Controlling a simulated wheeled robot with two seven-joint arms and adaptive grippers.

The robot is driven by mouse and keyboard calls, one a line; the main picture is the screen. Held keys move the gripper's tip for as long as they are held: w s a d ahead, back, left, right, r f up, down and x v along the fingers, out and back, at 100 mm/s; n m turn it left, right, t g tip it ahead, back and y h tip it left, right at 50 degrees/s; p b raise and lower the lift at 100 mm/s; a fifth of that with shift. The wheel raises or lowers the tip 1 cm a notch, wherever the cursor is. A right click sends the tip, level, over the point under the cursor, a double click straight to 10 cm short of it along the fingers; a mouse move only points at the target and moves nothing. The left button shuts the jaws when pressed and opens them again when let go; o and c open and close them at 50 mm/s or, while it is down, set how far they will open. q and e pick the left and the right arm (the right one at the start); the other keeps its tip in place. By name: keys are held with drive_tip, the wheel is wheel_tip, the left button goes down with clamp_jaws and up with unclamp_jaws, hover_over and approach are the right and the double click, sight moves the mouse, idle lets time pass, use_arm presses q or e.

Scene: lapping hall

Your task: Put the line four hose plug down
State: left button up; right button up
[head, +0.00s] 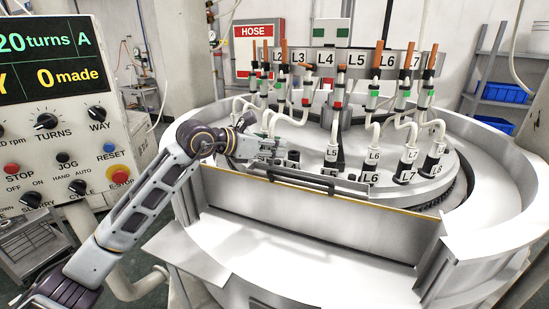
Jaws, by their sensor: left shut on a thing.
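My left gripper (272,148) reaches in from the left over the front rim of the round machine. It is shut on what seems to be the line four hose plug, which is small and mostly hidden by the fingers. The L4 sign (325,57) is on the back rail. A white hose (294,121) curves down from the valves towards the gripper. A short dark fitting (293,157) stands just right of the fingers; its label is not readable. My right gripper is not in view.
Plugs labelled L5 (331,153), L6 (373,156), L7 (410,156) and L8 (436,166) stand upright to the right, with hoses above. A low metal wall (320,215) runs in front. A control panel (65,125) stands at left.

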use_arm(q)
drive_tip(key=shift+f+p, duration=0.3)
drive_tip(key=shift+f, duration=1.45)
drive_tip(key=shift+f, duration=0.2)
drive_tip(key=o, duration=0.6)
drive_tip(key=shift+r, duration=0.2)
